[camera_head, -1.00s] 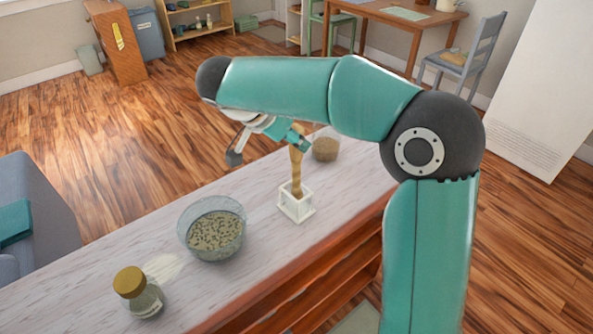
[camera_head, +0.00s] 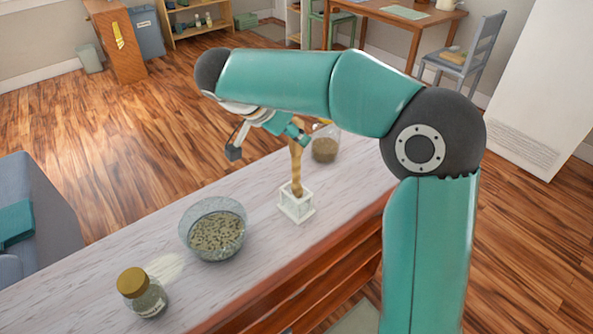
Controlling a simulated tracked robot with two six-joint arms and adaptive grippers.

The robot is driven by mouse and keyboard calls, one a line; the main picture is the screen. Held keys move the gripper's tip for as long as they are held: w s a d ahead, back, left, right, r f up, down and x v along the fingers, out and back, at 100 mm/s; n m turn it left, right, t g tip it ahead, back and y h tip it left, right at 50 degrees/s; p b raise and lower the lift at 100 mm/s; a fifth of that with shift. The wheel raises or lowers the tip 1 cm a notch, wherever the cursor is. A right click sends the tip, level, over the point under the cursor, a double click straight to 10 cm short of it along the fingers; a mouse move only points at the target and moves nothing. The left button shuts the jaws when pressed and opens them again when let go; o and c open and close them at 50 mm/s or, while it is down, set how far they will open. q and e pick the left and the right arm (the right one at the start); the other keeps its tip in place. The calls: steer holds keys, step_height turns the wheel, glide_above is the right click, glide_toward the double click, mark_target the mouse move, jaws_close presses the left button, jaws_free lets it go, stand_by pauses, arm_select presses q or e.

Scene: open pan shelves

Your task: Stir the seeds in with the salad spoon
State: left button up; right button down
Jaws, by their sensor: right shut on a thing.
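The wooden salad spoon (camera_head: 297,172) stands upright in a small white holder (camera_head: 296,206) on the counter. The spoon's lower end is hidden in the holder. A clear glass bowl (camera_head: 186,225) stands to the left of the holder. It holds a pale mix with dark seeds (camera_head: 216,233). My left gripper is not in view.
A gold-lidded jar (camera_head: 141,293) stands at the counter's near left, beside a pale patch (camera_head: 164,267). Another jar (camera_head: 324,150) with brownish contents stands behind the spoon. The counter (camera_head: 72,285) is clear at far left. A grey-blue sofa (camera_head: 52,215) is beyond it.

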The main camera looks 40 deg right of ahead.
stand_by(0.4)
steer(key=shift+r, duration=0.15)
steer(key=shift+r+p, duration=0.5)
steer(key=shift+r, duration=0.4)
steer(key=shift+r, duration=0.1)
stand_by(0.5)
steer(key=shift+r+p, duration=1.05)
steer(key=shift+r, duration=0.6)
